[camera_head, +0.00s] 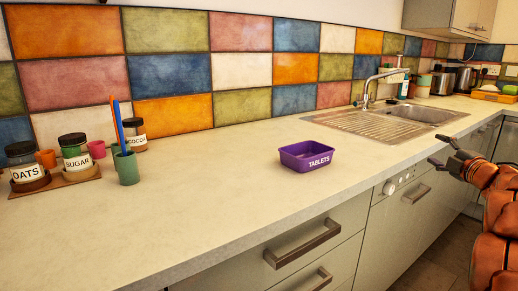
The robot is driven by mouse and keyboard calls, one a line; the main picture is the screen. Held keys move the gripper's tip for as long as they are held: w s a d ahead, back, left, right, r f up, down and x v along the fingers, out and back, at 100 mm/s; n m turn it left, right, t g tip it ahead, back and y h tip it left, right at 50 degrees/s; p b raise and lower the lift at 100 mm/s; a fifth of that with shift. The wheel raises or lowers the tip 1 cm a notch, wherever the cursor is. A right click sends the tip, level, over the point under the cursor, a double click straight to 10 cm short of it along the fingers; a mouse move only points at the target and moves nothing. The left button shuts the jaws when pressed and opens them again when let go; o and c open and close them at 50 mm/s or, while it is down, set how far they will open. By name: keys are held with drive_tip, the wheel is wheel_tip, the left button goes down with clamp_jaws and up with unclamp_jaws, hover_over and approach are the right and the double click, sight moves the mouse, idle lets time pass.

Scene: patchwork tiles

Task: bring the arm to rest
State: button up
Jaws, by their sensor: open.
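My gripper (443,163) is at the right side of the view, in front of the counter's front edge near the sink. Its dark fingers point left and stand apart, with nothing between them. My orange arm runs down from it to the lower right corner. No object is held.
A purple bin labelled TABLETS (307,156) sits mid-counter (200,210). At left are a green cup with pens (127,168), a COCOA jar (135,134) and a wooden tray (62,184) with jars. The sink (420,115) is back right. The front counter is clear.

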drive_tip(key=s+a+r+m+g+h+p, duration=0.2)
drive_tip(key=s+r+m+g+h+p, duration=0.3)
drive_tip(key=r+m+h+p, duration=0.45)
drive_tip(key=s+a+f+m+g+y+p, duration=0.2)
drive_tip(key=s+a+g+p, duration=0.3)
drive_tip(key=s+a, duration=0.7)
drive_tip(key=s+a+f+m+g+y+p, duration=0.2)
drive_tip(key=s+a+m+g+y+p, duration=0.1)
drive_tip(key=s+a, duration=0.8)
drive_tip(key=s+a+f+m+g+y+p, duration=0.2)
drive_tip(key=s+a+g+y+p, duration=0.2)
drive_tip(key=s+a+g+p, duration=0.3)
drive_tip(key=s+a+p, duration=0.2)
drive_tip(key=s+a, duration=0.3)
drive_tip(key=s, duration=0.4)
drive_tip(key=shift+s+a, duration=0.2)
drive_tip(key=shift+a, duration=0.1)
drive_tip(key=shift+f+m+y, duration=0.1)
drive_tip(key=shift+m+y, duration=0.15)
